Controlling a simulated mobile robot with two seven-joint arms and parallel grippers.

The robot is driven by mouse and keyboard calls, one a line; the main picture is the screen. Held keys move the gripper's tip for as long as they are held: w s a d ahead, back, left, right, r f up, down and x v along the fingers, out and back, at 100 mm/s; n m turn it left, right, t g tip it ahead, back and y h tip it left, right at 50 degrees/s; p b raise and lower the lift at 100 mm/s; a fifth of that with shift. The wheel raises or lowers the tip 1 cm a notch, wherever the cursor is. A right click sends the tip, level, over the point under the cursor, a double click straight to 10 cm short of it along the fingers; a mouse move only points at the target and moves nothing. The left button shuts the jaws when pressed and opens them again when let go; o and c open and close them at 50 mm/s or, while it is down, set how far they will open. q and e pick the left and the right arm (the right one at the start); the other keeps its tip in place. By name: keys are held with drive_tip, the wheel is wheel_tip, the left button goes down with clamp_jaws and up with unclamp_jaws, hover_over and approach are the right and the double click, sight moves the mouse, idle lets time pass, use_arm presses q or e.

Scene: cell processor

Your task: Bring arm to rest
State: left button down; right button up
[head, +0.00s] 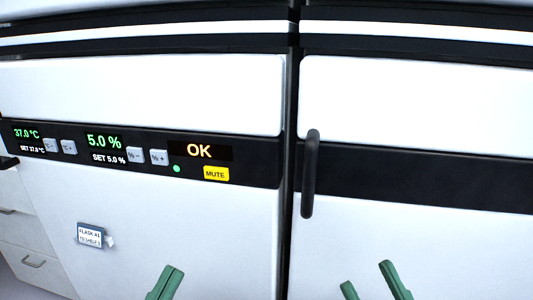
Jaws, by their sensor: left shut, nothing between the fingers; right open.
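My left gripper (167,282) shows as a green fingertip pair at the bottom edge, left of the middle. It is shut and empty, in front of the white lower front of the left unit. My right gripper (371,283) shows as two green fingers, spread apart and empty, at the bottom edge right of the middle. It is in front of the right unit, below the black door handle (310,174). The rest of both arms is out of view.
The left unit's control panel (145,155) reads 37.0 °C, 5.0 % and OK, with a yellow MUTE button (216,174). A small label (90,236) on its front reads FLASK A1 TO SHELF, then an unclear character. Drawers (30,235) stand at the far left.

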use_arm(q)
wheel_tip(320, 180, up, 4)
drive_tip(key=s+m+h+p, duration=0.2)
drive_tip(key=h, duration=0.1)
drive_tip(key=w+a+f+n+g+y+p, duration=0.2)
drive_tip(key=w+f+n+g+y+p, duration=0.55)
drive_tip(key=p, duration=1.05)
use_arm(e)
drive_tip(key=w+d+f+m+g+h, duration=0.3)
drive_tip(key=w+f+m+g+h, duration=0.3)
drive_tip(key=h, duration=0.4)
use_arm(q)
drive_tip(key=s+a+f+n+g+y+p, duration=0.2)
drive_tip(key=s+f+g+y+p, duration=0.2)
drive_tip(key=s+p, duration=0.6)
drive_tip(key=f+g+p, duration=0.1)
drive_tip(key=p, duration=0.3)
drive_tip(key=shift+s+a+f+y+p, duration=0.15)
drive_tip(key=shift+s+f+y+p, duration=0.2)
drive_tip(key=shift+f+p, duration=0.05)
use_arm(e)
drive_tip(key=s+d+f+m+g+h, duration=0.2)
drive_tip(key=s+f+m+g, duration=0.1)
drive_tip(key=s+f+g, duration=0.3)
drive_tip(key=shift+s+m+h, duration=0.4)
drive_tip(key=shift+s, duration=0.8)
